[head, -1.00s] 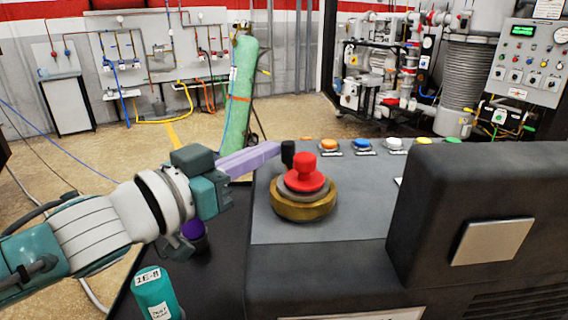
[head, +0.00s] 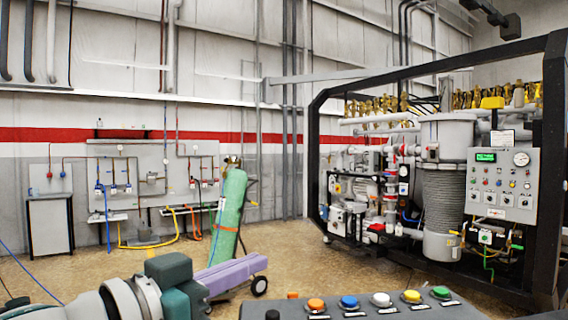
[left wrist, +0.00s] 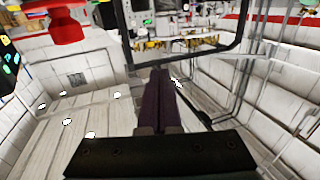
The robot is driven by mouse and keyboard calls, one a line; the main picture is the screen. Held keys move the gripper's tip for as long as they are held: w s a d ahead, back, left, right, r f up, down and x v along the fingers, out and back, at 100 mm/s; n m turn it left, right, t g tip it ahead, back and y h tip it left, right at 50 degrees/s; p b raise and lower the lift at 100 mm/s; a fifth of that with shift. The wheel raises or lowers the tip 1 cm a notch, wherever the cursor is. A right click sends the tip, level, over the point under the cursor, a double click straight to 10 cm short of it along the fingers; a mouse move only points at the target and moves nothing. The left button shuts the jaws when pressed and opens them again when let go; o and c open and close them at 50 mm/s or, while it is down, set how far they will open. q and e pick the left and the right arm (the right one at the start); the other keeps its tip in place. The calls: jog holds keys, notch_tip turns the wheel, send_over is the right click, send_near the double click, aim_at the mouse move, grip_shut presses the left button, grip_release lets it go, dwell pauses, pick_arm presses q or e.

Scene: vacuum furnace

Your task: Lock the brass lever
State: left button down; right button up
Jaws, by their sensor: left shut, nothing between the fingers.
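No single brass lever can be picked out for sure. A row of brass-coloured fittings (head: 440,98) runs along the upper part of the black-framed furnace at the right of the head view. Small brass-coloured parts (left wrist: 153,43) also show at the top of the left wrist view, too small to make out. My left gripper (head: 257,264) has pale purple fingers, shut and empty, low in the head view beyond the button console. Its fingers point up the middle of the left wrist view (left wrist: 160,75), together and touching nothing. My right gripper is out of view.
A console (head: 375,310) with coloured buttons is at the front, close to my left gripper. A red mushroom button (left wrist: 68,24) shows in the left wrist view. A green cylinder (head: 229,212) stands on a trolley. Open floor (head: 310,258) lies before the furnace's black frame (head: 318,150).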

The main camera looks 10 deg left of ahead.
pick_arm(q)
notch_tip(320, 180, up, 12)
jog(key=p, duration=0.1)
jog(key=shift+a, duration=0.2)
jog(key=shift+f, duration=0.1)
jog(key=s+a+f+n+g+y, duration=0.1)
jog(key=s+f+n+g+y, duration=0.15)
jog(key=s+f, duration=0.5)
jog(key=s+f+n+g+y, duration=0.1)
jog(key=s+f+g+y, duration=0.3)
jog(key=f, duration=0.6)
jog(key=s+a+f+g+y, duration=0.1)
jog(key=s+a+f+g, duration=0.15)
jog(key=s, duration=0.45)
jog(key=s+a+f+g+y, duration=0.1)
jog(key=s+f, duration=0.2)
jog(key=s, duration=0.3)
jog(key=s+a+f+g, duration=0.2)
jog(key=s+f, duration=0.1)
jog(key=s, duration=0.4)
notch_tip(320, 180, up, 29)
jog(key=w+p, duration=0.1)
jog(key=p, duration=2.8)
